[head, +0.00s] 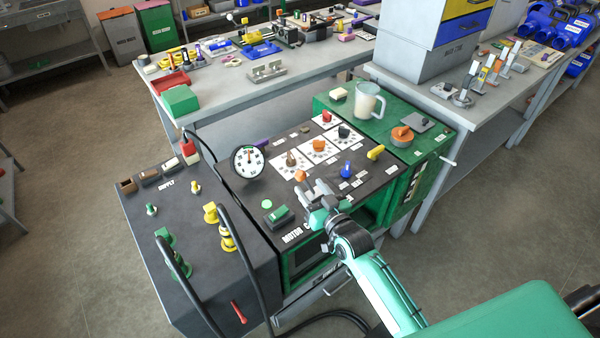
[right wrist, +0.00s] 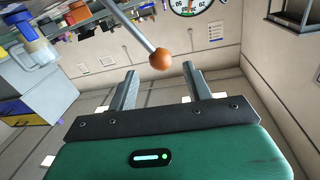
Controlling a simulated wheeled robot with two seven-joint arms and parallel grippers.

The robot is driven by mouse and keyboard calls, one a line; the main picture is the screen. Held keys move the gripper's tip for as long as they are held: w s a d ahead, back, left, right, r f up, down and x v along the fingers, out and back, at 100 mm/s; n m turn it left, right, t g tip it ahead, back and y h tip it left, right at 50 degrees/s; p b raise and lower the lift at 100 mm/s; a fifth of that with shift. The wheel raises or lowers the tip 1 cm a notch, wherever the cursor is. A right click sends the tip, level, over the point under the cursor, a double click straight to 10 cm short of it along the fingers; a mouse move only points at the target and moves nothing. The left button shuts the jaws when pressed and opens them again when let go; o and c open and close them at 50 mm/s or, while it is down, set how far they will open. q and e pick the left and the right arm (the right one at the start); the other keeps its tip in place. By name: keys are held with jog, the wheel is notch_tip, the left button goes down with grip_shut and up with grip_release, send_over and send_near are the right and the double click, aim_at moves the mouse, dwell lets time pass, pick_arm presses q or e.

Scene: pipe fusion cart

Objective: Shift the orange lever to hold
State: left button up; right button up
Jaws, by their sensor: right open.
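The orange lever (head: 300,175) stands on the dark top of the motor panel in the head view, just beyond my right gripper (head: 314,190). In the right wrist view its orange ball (right wrist: 160,59) sits on a thin grey rod. The ball appears in line with the gap of my right gripper (right wrist: 159,72), near the fingertips. The jaws are apart and empty; I cannot tell whether the ball is between them or just past them. The hold marking cannot be read. My left gripper does not show.
A round gauge (head: 248,161), a green block (head: 280,216), a blue knob (head: 346,169) and a yellow handle (head: 376,152) surround the lever. A clear jug (head: 367,101) stands on the green top behind. Black cables arch over the supply box (head: 190,270) at left.

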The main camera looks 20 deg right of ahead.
aim_at(304, 179)
jog(key=p+x, duration=0.1)
jog(key=x, duration=0.5)
jog(key=shift+w, duration=0.25)
grip_shut()
